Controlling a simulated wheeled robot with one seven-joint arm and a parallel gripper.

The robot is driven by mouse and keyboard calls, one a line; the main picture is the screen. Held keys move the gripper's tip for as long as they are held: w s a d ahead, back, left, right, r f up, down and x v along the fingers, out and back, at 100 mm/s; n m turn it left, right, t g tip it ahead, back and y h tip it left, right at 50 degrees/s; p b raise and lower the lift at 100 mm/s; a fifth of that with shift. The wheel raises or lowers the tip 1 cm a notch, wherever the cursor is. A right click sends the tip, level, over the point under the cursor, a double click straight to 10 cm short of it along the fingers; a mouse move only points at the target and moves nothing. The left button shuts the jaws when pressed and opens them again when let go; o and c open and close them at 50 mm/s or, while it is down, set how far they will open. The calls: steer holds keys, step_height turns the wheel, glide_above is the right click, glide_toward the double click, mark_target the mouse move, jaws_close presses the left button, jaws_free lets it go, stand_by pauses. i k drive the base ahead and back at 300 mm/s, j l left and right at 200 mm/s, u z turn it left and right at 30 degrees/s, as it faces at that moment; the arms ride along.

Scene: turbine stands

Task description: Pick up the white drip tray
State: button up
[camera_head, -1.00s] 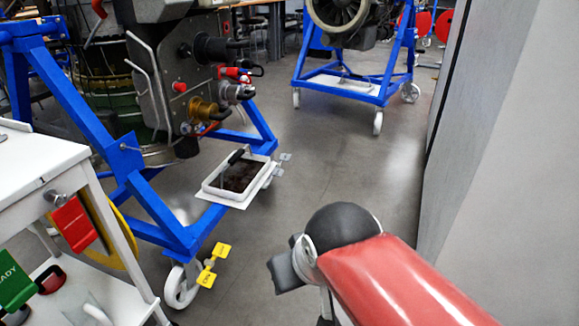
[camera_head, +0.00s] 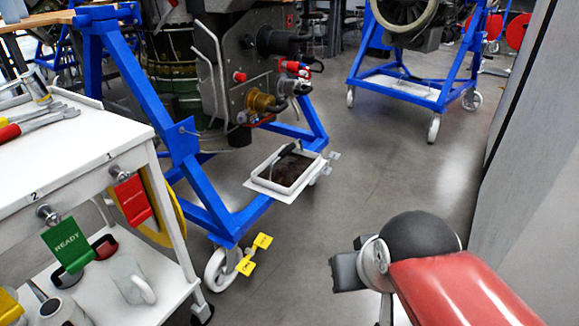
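The white drip tray (camera_head: 266,184) sits low on the blue turbine stand's frame, under the engine with its brass and red fittings. It is a shallow rectangular tray with dark contents, and a black handle-like piece lies across its far left edge. A flat white sheet or plate shows beneath it. My arm, with a red link and a black rounded joint, reaches in at the lower right, well apart from the tray. My gripper's fingers do not show.
A white trolley (camera_head: 130,141) with tools, tags and a mug (camera_head: 131,282) stands at the left. The blue stand (camera_head: 150,110) has a caster (camera_head: 221,268) with yellow tags. Another blue stand (camera_head: 405,88) is behind. A grey wall (camera_head: 530,170) borders the right. Floor between is clear.

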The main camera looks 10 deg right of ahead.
mark_target(285, 170)
steer(key=u, duration=4.3)
steer(key=z, duration=4.3)
steer(key=i+j+z, duration=0.2)
steer(key=i+j, duration=0.2)
steer(key=i, duration=0.3)
steer(key=i+j+z, duration=0.2)
steer(key=i+j, duration=0.3)
steer(key=i, duration=0.15)
